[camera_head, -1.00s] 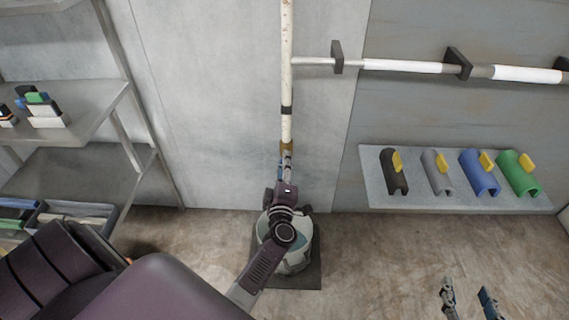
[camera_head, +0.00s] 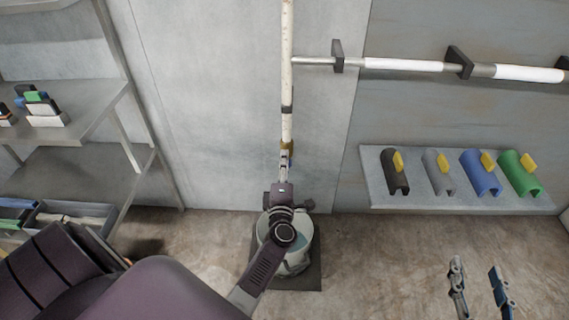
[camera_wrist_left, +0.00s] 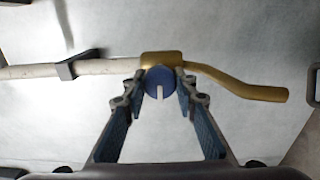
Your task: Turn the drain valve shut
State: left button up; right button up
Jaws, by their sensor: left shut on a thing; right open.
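The drain valve is a brass fitting (camera_head: 287,146) at the lower end of the white vertical pipe (camera_head: 287,60). In the left wrist view the brass body (camera_wrist_left: 162,59) has a bent spout (camera_wrist_left: 240,88) to the right and a round blue knob (camera_wrist_left: 158,78) with a white mark. The mark lies across the line of the pipe. My left gripper (camera_head: 286,158) is at the valve; in the left wrist view its fingers (camera_wrist_left: 160,86) are shut on the blue knob, one on each side. My right gripper (camera_head: 480,268) is open and empty, low at the right.
A grey bucket (camera_head: 299,262) stands on a dark mat (camera_head: 313,279) below the valve, partly hidden by my left arm. A wall ledge (camera_head: 450,199) at the right holds several coloured pipe covers. Metal shelves (camera_head: 90,95) stand at the left.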

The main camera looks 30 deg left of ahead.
pick_arm(q)
jog(key=shift+f, duration=0.1)
jog(key=o, duration=1.2)
jog(key=shift+c, duration=0.2)
jog(key=v, duration=0.7)
jog(key=shift+s, duration=0.25)
jog(key=shift+d, duration=0.15)
